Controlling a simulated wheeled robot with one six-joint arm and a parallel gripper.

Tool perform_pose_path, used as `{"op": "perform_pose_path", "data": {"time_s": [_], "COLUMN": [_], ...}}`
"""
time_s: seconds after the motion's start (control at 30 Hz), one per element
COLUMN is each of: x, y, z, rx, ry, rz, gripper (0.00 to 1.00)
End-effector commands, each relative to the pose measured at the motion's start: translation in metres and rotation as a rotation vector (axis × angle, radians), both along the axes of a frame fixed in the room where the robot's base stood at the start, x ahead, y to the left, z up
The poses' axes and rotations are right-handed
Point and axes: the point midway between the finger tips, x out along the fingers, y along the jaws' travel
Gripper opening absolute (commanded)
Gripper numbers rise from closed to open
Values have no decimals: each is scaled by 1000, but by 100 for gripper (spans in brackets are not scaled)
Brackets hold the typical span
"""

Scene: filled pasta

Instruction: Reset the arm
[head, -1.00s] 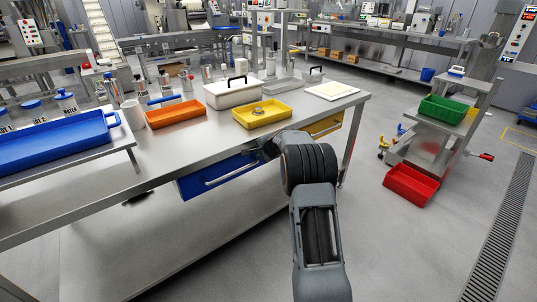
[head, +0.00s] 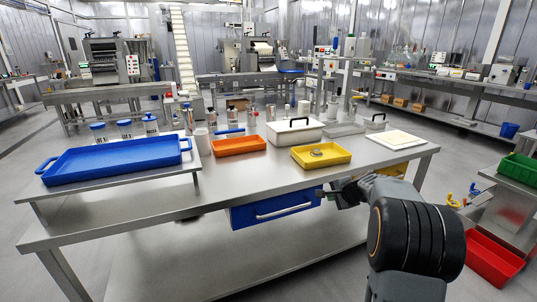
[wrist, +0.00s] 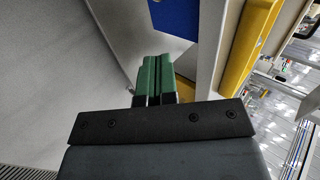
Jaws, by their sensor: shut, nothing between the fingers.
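My gripper (head: 322,193) is at the front of the steel table, by the right end of the blue drawer (head: 275,209). In the wrist view its green fingers (wrist: 153,78) are together with nothing between them. In the head view my arm covers part of the yellow drawer (head: 392,170). I cannot tell whether the fingertips touch the table frame.
The steel table (head: 235,180) carries a yellow tray (head: 338,160), an orange tray (head: 239,147), a white lidded box (head: 285,136) and a white board (head: 396,138). A blue tray (head: 110,164) stands at left. A red bin (head: 492,258) is on the floor at right.

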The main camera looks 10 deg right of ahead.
Motion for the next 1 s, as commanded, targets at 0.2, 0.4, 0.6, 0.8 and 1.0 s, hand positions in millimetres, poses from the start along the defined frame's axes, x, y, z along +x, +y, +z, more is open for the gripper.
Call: {"op": "perform_pose_path", "data": {"time_s": [0.2, 0.4, 0.6, 0.8, 1.0], "x": [-29, -113, -206, -267, -292], "y": [53, 138, 183, 194, 193], "z": [66, 158, 215, 239, 243], "rx": [-106, -346, -592, -774, -856], "ry": [36, 124, 204, 260, 286], "rz": [175, 534, 859, 1063, 1148], "gripper": [0, 0, 0, 0, 0]}}
